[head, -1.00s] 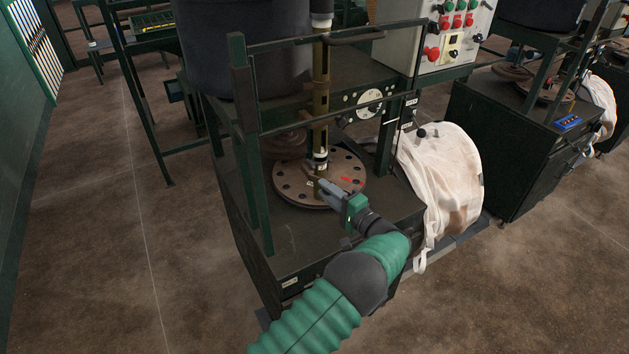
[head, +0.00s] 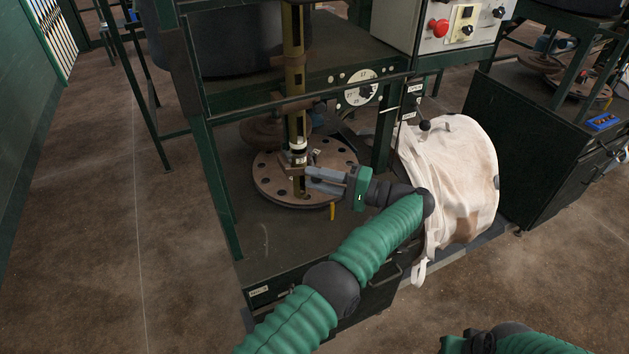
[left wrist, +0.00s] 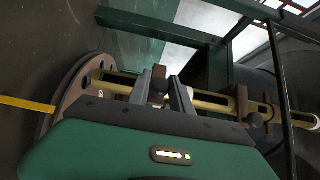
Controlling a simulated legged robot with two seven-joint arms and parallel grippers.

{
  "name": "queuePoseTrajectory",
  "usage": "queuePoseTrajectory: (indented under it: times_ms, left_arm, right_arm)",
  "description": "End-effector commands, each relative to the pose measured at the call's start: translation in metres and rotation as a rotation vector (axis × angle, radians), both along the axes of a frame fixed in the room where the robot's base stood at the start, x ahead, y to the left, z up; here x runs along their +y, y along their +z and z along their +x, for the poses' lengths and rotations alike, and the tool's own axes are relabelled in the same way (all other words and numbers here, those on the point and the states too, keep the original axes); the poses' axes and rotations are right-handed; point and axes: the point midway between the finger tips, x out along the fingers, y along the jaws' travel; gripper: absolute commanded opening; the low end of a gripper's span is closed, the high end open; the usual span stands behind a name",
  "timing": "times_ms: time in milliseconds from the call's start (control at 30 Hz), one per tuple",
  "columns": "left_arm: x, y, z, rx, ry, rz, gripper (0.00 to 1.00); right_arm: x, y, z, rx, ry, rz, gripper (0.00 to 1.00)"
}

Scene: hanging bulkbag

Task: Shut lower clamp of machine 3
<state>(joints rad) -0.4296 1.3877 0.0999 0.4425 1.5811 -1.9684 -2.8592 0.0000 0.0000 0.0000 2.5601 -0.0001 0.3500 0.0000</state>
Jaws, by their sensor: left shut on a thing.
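The machine in front of me has an upright brass-coloured column (head: 293,60) standing on a round brown plate with holes (head: 272,180). The lower clamp (left wrist: 160,86) is a small brown block with a dark knob, low on the column. In the left wrist view it sits between the two grey fingers of my left gripper (left wrist: 168,96). In the head view my left gripper (head: 312,182) reaches the column's foot from the right, just above the plate, and hides part of the clamp. My right gripper's body (head: 455,344) barely shows at the bottom edge; its fingers are hidden.
A dark green frame bar (head: 330,95) crosses in front of the column. A white bag (head: 455,185) hangs right of the machine, close to my left arm. A control box (head: 440,30) stands behind. Another machine (head: 535,130) stands to the right.

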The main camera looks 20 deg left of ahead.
Motion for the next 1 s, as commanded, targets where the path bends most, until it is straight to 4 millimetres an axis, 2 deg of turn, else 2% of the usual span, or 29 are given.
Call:
queuePoseTrajectory:
  times_ms: [33, 533, 567, 700, 733, 1000]
  left_arm:
    - [-0.0019, -0.0069, -0.0002, 0.009, -0.001, -0.005, 0.00]
    - [-0.0034, -0.0054, -0.0015, 0.011, 0.008, -0.004, 0.00]
    - [-0.0034, -0.0054, -0.0015, 0.011, 0.008, -0.004, 0.27]
    - [-0.0036, -0.0039, -0.0014, 0.008, 0.007, -0.003, 0.45]
    - [-0.0037, -0.0034, -0.0014, 0.007, 0.007, -0.003, 0.48]
    - [-0.0049, -0.0007, -0.0018, 0.003, 0.006, 0.000, 0.48]
  right_arm:
    - [0.0000, -0.0029, 0.0000, 0.000, 0.000, 0.000, 0.32]
    - [0.0000, -0.0037, 0.0000, 0.000, 0.000, 0.000, 0.32]
    - [0.0000, -0.0037, 0.0000, 0.000, 0.000, 0.000, 0.32]
    - [0.0000, -0.0037, 0.0000, 0.000, 0.000, 0.000, 0.32]
    - [0.0000, -0.0036, 0.0000, 0.000, 0.000, 0.000, 0.32]
    - [0.0000, -0.0030, 0.0001, 0.000, 0.000, 0.000, 0.32]
